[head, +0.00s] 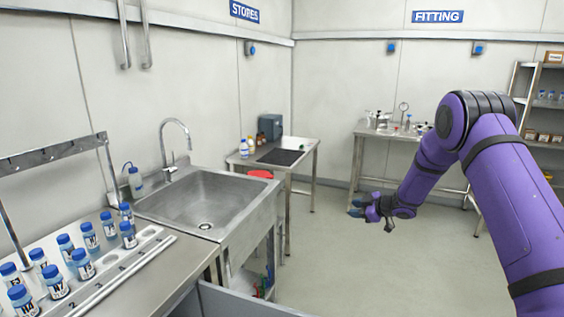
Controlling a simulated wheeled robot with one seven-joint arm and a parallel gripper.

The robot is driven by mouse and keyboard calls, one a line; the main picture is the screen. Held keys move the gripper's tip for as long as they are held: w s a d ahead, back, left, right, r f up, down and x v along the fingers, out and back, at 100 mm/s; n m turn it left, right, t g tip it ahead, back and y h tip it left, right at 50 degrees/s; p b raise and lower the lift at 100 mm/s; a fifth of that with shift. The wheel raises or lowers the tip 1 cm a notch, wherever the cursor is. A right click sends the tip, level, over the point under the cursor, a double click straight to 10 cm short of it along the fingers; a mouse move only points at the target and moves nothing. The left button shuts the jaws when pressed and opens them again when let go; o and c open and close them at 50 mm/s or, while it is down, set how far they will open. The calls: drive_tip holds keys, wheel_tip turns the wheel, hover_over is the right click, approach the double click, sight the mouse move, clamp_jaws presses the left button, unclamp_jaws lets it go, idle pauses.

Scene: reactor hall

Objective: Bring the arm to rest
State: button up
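My purple arm (505,200) comes in from the right side of the head view. It bends at a dark elbow joint and reaches down and to the left. My gripper (373,217) hangs in the air over open floor, to the right of the sink and in front of the back tables. Its dark fingertips look spread apart, with a little blue at the left one. I see nothing clearly held between them. The gripper is small in this view, and it touches nothing that I can see.
A steel sink (159,209) stands at left. Beside it, a rack (146,242) holds several blue-capped bottles. A side table (308,158) with a dark mat is behind. A fitting table (369,131) and shelves (534,117) stand at back right. The floor (400,270) is clear.

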wheel_tip(320, 180, up, 12)
drive_tip(key=d+m+t+h, duration=0.2)
drive_tip(key=d+h, duration=0.1)
drive_tip(key=s+d+r+m+h, duration=0.2)
drive_tip(key=s+r+m+h, duration=0.2)
drive_tip(key=s+r, duration=0.45)
drive_tip(key=s+d+r+m+h, duration=0.3)
drive_tip(key=s+r, duration=0.5)
drive_tip(key=r, duration=0.2)
drive_tip(key=s+r+m+g+h, duration=0.1)
drive_tip(key=s+r+m, duration=0.1)
drive_tip(key=s, duration=0.8)
drive_tip(key=s+r+m+g, duration=0.1)
drive_tip(key=s+r+m, duration=0.1)
drive_tip(key=s, duration=0.8)
drive_tip(key=s+a+f+m+g, duration=0.1)
drive_tip(key=s+a+f, duration=0.1)
drive_tip(key=s, duration=0.8)
drive_tip(key=s+a+f+m+g+y, duration=0.1)
drive_tip(key=s+a+g, duration=0.1)
drive_tip(key=s, duration=0.7)
drive_tip(key=shift+s+a+f+g+y, duration=0.2)
drive_tip(key=shift+s+f+g+y, duration=0.1)
drive_tip(key=shift+s+f, duration=0.1)
